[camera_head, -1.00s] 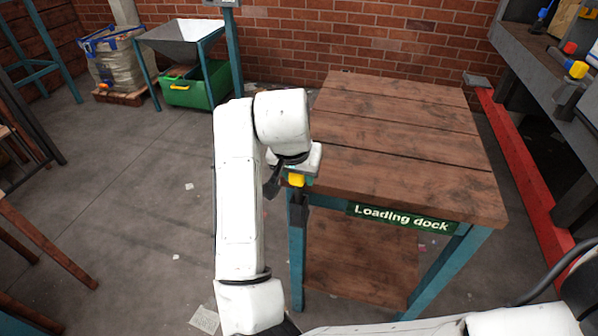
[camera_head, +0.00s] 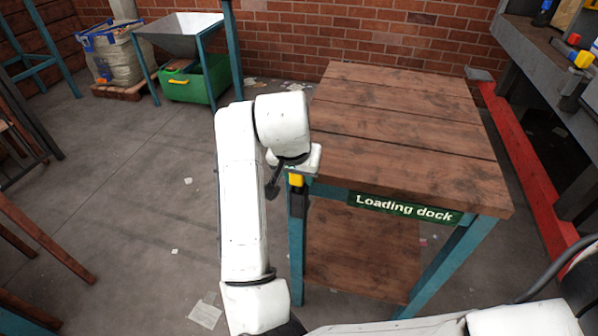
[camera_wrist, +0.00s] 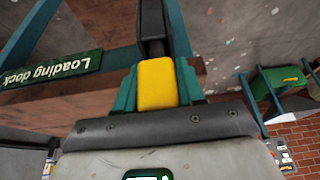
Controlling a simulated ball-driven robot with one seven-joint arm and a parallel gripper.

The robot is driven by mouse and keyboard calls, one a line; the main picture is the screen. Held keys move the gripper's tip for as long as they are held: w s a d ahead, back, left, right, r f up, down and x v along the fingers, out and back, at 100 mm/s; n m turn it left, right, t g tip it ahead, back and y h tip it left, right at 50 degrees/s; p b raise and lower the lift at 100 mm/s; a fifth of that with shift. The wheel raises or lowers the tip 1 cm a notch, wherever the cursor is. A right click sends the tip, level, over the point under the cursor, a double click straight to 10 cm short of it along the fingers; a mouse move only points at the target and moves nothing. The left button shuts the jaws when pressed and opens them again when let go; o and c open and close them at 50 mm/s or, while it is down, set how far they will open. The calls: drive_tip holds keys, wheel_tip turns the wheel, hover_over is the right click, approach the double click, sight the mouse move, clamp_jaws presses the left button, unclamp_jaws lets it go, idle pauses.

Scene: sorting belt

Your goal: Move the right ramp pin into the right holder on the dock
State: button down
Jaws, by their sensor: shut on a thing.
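My gripper (camera_wrist: 157,85) is shut on a yellow-headed pin (camera_wrist: 157,84) with a dark shaft, seen between its green fingers in the wrist view. In the head view the pin's yellow head (camera_head: 296,181) shows under my wrist, its dark part hanging down beside the front left corner of the loading dock (camera_head: 410,130). I cannot tell whether the pin touches the dock or its leg. The dock has a bare brown plank top and a green sign (camera_head: 404,207). I cannot make out a holder on it; my arm hides part of that corner.
A grey bench (camera_head: 520,50) at the right holds another yellow-topped piece (camera_head: 583,60) and a red-topped one (camera_head: 573,40). A red beam (camera_head: 530,165) runs beside it. A green bin (camera_head: 200,82) stands under a hopper (camera_head: 182,38). The floor left of the dock is largely clear.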

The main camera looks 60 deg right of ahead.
drive_tip(key=shift+s+f+b, duration=0.1)
drive_tip(key=shift+f+b, duration=0.45)
drive_tip(key=shift+f, duration=0.45)
drive_tip(key=c, duration=0.8)
unclamp_jaws()
drive_tip(key=shift+s+f, duration=0.1)
drive_tip(key=shift+f, duration=0.05)
drive_tip(key=shift+o, duration=1)
drive_tip(key=shift+a+r, duration=0.15)
drive_tip(key=shift+r, duration=0.3)
drive_tip(key=p+v, duration=0.1)
drive_tip(key=v, duration=1)
drive_tip(key=shift+r, duration=0.15)
